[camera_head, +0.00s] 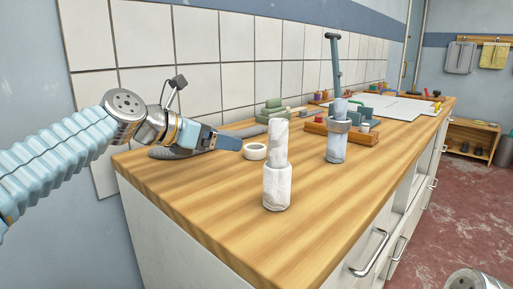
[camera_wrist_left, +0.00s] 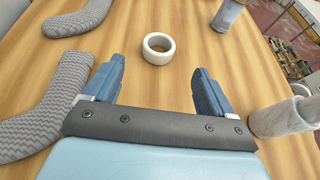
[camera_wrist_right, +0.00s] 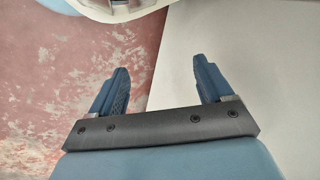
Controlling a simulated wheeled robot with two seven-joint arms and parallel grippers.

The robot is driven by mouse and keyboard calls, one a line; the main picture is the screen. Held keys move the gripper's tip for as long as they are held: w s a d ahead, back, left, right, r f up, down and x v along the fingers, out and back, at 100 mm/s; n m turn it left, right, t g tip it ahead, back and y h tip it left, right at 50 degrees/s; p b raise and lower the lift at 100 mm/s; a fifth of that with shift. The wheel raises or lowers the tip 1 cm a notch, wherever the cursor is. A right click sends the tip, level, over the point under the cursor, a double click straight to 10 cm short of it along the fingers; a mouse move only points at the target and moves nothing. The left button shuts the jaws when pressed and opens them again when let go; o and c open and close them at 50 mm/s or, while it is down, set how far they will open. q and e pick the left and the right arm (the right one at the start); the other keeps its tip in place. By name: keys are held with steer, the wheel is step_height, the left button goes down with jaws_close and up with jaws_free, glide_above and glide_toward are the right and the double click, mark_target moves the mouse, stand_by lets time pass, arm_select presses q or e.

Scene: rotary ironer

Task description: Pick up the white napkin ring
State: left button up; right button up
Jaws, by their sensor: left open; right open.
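The white napkin ring (camera_head: 255,151) lies flat on the wooden counter (camera_head: 225,205), left of the marbled white roll. In the left wrist view the ring (camera_wrist_left: 158,37) lies ahead of my fingertips, near the middle of the gap between them, with bare wood around it. My left gripper (camera_wrist_left: 160,83) is open and empty; in the head view its blue fingers (camera_head: 229,142) point right toward the ring, apart from it. My right gripper (camera_wrist_right: 160,83) is open and empty, away from the counter top, above the red floor and beside a pale surface.
Grey textured curved pieces (camera_wrist_left: 78,18) lie left of the ring. Blocks and a tray (camera_head: 318,129) sit behind. The front counter is clear.

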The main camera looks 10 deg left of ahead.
mark_target(251, 146)
arm_select(q)
steer(key=x, duration=0.5)
steer(key=shift+p, duration=0.35)
steer(key=p+x, duration=0.1)
steer(key=x, duration=0.4)
steer(key=shift+f, duration=0.2)
steer(key=c, duration=1.1)
